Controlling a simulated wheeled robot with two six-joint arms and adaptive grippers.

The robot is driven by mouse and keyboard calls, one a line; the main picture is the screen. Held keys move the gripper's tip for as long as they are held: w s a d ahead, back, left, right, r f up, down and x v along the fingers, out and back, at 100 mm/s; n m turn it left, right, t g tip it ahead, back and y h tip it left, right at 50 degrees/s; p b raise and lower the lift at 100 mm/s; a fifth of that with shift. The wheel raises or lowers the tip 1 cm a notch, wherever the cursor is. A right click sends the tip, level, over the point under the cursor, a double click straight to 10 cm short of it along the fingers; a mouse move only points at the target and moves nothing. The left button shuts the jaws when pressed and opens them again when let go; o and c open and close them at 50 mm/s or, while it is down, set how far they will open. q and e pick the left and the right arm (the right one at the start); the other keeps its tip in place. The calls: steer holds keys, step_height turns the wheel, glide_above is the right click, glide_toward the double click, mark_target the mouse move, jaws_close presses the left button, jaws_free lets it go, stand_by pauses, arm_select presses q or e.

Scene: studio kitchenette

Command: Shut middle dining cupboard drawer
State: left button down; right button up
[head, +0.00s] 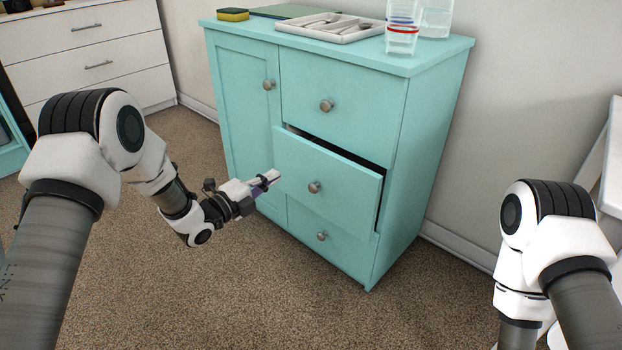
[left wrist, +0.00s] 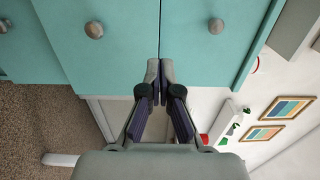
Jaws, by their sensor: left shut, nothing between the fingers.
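The middle drawer (head: 325,187) of the teal dining cupboard (head: 236,110) stands partly pulled out, with a dark gap above its front and along its right side. Its round knob (head: 314,187) is at the middle of the front. My left gripper (head: 278,175) is shut and empty, with its fingertips close to the left edge of the drawer front. I cannot tell whether they touch it. In the left wrist view the closed fingers (left wrist: 160,72) point at teal panels, one with a round knob (left wrist: 94,29). My right gripper is out of view.
The top drawer (head: 343,95), bottom drawer (head: 335,238) and left door (head: 245,120) look shut. On top are a cutlery tray (head: 283,27), clear cups (head: 402,40) and a sponge (head: 233,15). Carpet (head: 270,310) in front is clear. A white dresser (head: 85,50) stands at the back left.

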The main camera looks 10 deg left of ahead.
mark_target(318, 151)
arm_select(q)
steer(key=b+x, duration=0.2)
steer(key=x, duration=0.2)
steer(key=b+x, duration=0.2)
steer(key=x, duration=0.3)
steer(key=f+b+x, duration=0.1)
steer(key=b+x, duration=0.1)
steer(key=x, duration=0.3)
steer(key=shift+w+d+r, duration=0.1)
steer(key=shift+w, duration=0.1)
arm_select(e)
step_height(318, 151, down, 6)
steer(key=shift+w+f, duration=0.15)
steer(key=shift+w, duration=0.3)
